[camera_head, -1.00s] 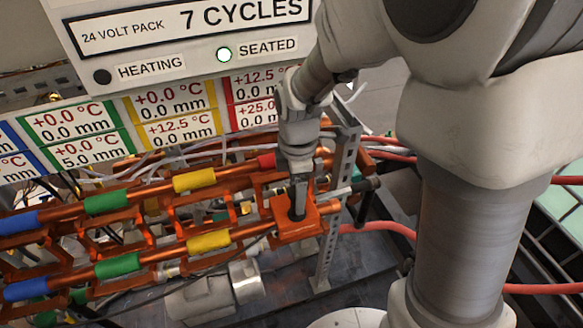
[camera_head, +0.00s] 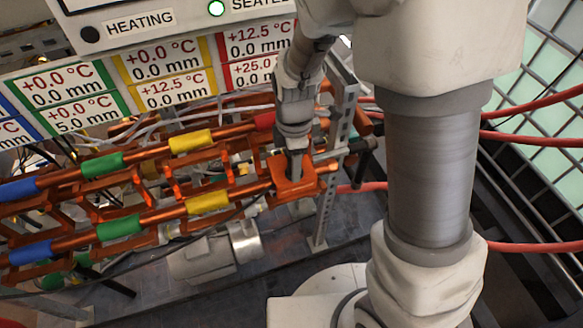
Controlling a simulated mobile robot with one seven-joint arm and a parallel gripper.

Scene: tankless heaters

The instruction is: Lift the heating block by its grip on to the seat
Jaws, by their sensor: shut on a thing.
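The orange heating block (camera_head: 282,190) sits at the right end of the copper pipe rack, by the end of the lower pipe. My gripper (camera_head: 295,166) comes down on it from above and is shut on its grip, which the fingers mostly hide. The block looks level with the pipes; I cannot tell whether it rests on the seat or is slightly clear of it. The seat itself is not clearly visible beneath the block.
Copper pipes with blue, green, yellow (camera_head: 208,202) and red bands run left of the block. A perforated metal post (camera_head: 330,190) stands close on its right. A grey cylinder (camera_head: 215,253) lies below. Red hoses (camera_head: 535,137) cross at right. The label panel (camera_head: 160,75) is behind.

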